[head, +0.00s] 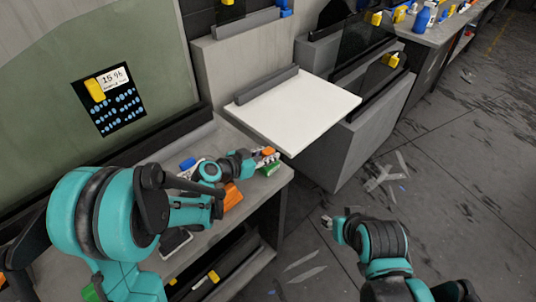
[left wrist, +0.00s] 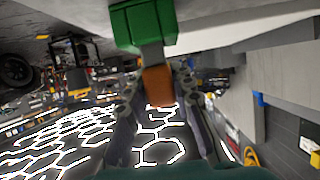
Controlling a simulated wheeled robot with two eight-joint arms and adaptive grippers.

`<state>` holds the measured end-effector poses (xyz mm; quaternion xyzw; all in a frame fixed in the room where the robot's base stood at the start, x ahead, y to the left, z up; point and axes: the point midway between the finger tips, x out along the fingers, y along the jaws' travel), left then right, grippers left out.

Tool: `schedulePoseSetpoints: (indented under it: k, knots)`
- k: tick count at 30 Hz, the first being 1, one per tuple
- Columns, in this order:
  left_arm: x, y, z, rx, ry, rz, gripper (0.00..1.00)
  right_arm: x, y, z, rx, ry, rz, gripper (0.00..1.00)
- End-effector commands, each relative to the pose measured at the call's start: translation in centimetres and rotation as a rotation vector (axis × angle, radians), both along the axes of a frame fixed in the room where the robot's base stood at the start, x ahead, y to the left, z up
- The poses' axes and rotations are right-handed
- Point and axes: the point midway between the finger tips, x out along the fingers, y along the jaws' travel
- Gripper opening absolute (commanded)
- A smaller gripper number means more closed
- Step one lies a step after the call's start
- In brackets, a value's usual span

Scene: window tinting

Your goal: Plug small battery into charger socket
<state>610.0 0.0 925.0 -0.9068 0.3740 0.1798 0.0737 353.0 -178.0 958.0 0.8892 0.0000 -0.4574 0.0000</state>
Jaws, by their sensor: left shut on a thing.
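My left gripper (head: 264,154) is over the front right end of the grey workbench, shut on a small orange block that seems to be the battery. In the left wrist view this orange-brown block (left wrist: 157,85) sits between the two fingers of the left gripper (left wrist: 158,92). A green block (head: 270,168), perhaps the charger, is just below the gripper at the bench corner. In the left wrist view the green block (left wrist: 143,22) lies beyond the orange one, with a grey piece between them. I cannot tell whether they touch. My right gripper (head: 328,222) hangs over the floor, its fingers unclear.
A white board (head: 300,108) lies on a grey stand just behind the left gripper. An orange item (head: 233,197), a blue item (head: 188,163) and a dark flat device (head: 175,241) lie on the bench. The floor at right is mostly open, with scattered film scraps (head: 385,178).

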Motion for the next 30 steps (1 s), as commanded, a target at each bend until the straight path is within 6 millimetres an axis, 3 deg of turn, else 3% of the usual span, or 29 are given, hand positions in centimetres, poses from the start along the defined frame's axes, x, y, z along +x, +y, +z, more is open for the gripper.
schedulePoseSetpoints:
  k: [22, 23, 25, 30]
  knots:
    - [0.0, 0.0, -2.0, 0.000, 0.000, 0.000, 0.00, 0.0, 0.0, -1.8, 0.000, 0.000, 0.000, 0.40]
    - [0.0, 0.0, -1.9, 0.000, 0.000, 0.000, 0.28, 0.0, 0.0, -1.8, 0.000, 0.000, 0.000, 0.40]
    - [0.0, 0.0, -1.9, 0.000, 0.000, 0.000, 0.47, 0.0, 0.0, -1.7, 0.000, 0.000, 0.000, 0.40]
    - [0.0, 0.0, -1.8, 0.000, 0.000, 0.000, 0.47, 0.0, 0.0, -1.7, 0.000, 0.000, 0.000, 0.40]
